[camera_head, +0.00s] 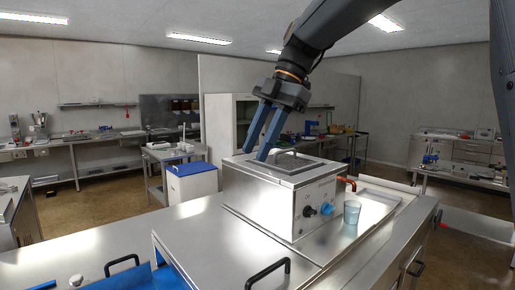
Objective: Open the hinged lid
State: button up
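A steel box-shaped unit (268,205) stands on the counter, with black and blue knobs on its front. Its flat lid (305,168) lies closed on top. A curved metal handle (287,151) rises from the lid. My gripper (255,155) comes down from above with two long blue fingers, parted with a visible gap. The fingertips are just left of the handle, over the lid's left part. Nothing shows between the fingers. I cannot tell whether a fingertip touches the lid or handle. The lid's hinge cannot be made out.
A clear bluish cup (352,212) stands at the unit's right front, below a red-orange spout (347,183). A blue-topped white bin (191,184) stands behind left.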

jog(key=shift+w+d+r, duration=0.1)
jog(key=shift+w+r, duration=0.15)
jog(key=shift+r, duration=0.2)
jog(key=shift+w+d+r, duration=0.1)
jog(key=shift+w+r, duration=0.1)
jog(key=shift+r, duration=0.25)
